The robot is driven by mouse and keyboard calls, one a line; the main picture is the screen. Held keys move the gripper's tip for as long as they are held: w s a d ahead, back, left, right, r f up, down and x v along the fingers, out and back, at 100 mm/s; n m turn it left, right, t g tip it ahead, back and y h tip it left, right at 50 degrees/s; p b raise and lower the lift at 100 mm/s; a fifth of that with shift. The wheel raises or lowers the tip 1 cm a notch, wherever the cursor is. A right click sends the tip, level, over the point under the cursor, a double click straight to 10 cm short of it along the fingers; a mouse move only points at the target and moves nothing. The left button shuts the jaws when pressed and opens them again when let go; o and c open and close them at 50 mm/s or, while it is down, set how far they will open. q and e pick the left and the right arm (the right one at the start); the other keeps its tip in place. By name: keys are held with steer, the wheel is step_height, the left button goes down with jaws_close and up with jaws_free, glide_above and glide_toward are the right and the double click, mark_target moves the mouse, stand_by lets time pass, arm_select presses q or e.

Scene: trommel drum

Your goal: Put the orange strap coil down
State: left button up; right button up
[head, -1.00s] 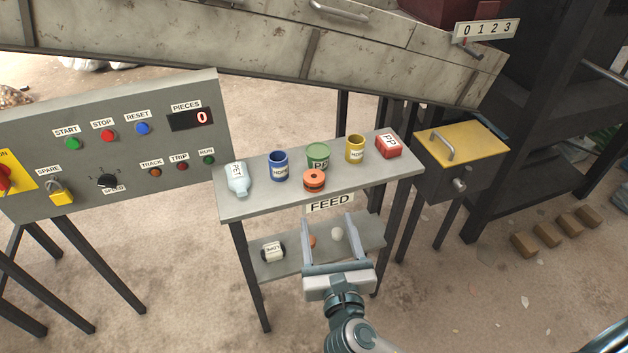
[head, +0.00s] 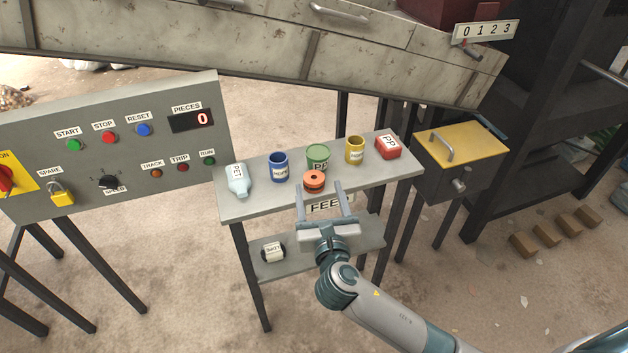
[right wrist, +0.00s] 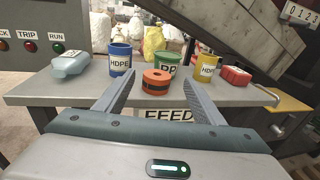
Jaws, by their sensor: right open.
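The orange strap coil (head: 314,181) lies on the grey feed table (head: 270,204) near its front edge, just in front of the green PP cup (head: 318,157). In the right wrist view the coil (right wrist: 158,84) shows a dark band around its side and a hole in its top. My right gripper (head: 325,192) is open and empty in front of the table edge, its two fingers pointing towards the coil. In the right wrist view the coil appears beyond and between the fingertips, with no contact visible. My left gripper is not in view.
A white LDPE roll (head: 273,251) lies on the lower shelf. A control panel (head: 130,180) stands left, a yellow-topped box (head: 480,142) right.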

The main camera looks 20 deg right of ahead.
mark_target(315, 185)
steer(key=shift+w+d, duration=0.1)
steer(key=shift+w, duration=0.55)
steer(key=shift+w, duration=0.15)
steer(key=shift+w+f, duration=0.1)
steer(key=shift+w, duration=0.15)
steer(key=shift+w+d+f, duration=0.15)
steer(key=shift+w+f, duration=0.05)
steer(key=shift+w, duration=0.9)
steer(key=shift+w+d+f, duration=0.1)
steer(key=shift+w+f, duration=0.1)
steer(key=shift+w, duration=0.9)
steer(key=shift+c, duration=0.4)
